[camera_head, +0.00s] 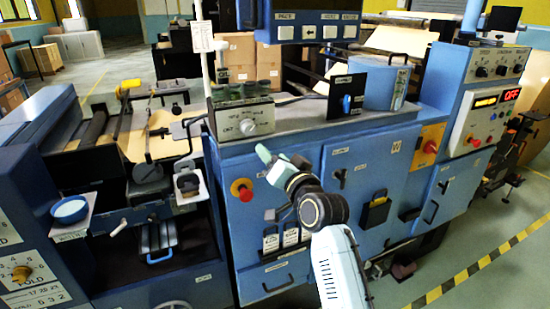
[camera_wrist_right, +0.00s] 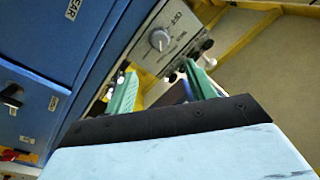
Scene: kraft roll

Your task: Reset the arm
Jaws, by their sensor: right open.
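My right arm comes up from the bottom of the head view, and its gripper (camera_head: 265,154) is in front of the blue cabinet (camera_head: 300,265), below a grey control box with a knob (camera_head: 228,125). In the right wrist view the gripper (camera_wrist_right: 160,74) shows two green fingers spread apart with nothing between them. The control box (camera_wrist_right: 180,30) and its knob lie beyond the fingers there. I cannot tell how far the fingertips are from the cabinet. My left gripper is not in view.
A red button (camera_head: 242,189) is on the cabinet left of my arm. Kraft paper (camera_head: 150,135) runs over the machine at left. A panel with a red OFF display (camera_head: 485,112) stands at right. Yellow-black floor tape (camera_head: 480,260) crosses open floor at lower right.

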